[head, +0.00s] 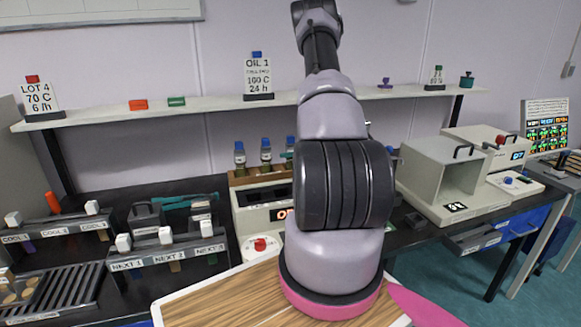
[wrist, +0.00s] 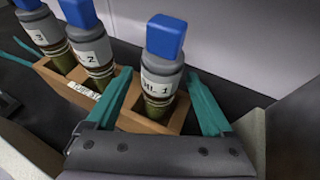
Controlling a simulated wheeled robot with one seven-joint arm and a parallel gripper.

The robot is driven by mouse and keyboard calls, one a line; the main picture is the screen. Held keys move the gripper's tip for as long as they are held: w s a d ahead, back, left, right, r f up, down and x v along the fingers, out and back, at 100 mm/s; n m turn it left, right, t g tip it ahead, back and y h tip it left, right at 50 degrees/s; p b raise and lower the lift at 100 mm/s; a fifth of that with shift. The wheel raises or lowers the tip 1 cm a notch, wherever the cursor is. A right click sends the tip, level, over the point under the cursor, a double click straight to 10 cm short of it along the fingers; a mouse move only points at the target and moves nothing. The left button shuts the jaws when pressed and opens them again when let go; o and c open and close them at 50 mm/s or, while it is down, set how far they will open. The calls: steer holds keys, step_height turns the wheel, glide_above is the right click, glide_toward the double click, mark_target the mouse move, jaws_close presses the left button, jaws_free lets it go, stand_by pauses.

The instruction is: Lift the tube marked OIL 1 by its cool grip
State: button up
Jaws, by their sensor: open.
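In the wrist view, the tube whose label ends in "IL 1" (wrist: 161,77) has a blue cap, a grey upper part and a ribbed brownish body. It stands in the right end of a wooden rack (wrist: 150,125). My gripper (wrist: 160,73) is open, with one teal finger to each side of this tube. Whether either finger touches it cannot be told. Tube 2 (wrist: 90,45) and tube 3 (wrist: 42,28) stand to its left. In the head view, blue-capped tubes (head: 265,152) stand in the rack behind a heater block (head: 248,200). My arm hides most of my gripper.
The shelf (head: 220,102) above carries an OIL 1 sign (head: 258,76) reading 24 H and a LOT 4 sign (head: 38,97). Racks marked COOL (head: 60,230) and NEXT (head: 168,252) are at left. An open grey box (head: 445,180) stands at right.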

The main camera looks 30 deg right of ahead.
steer(key=shift+w+f, duration=0.25)
steer(key=shift+w, duration=0.4)
jaws_close()
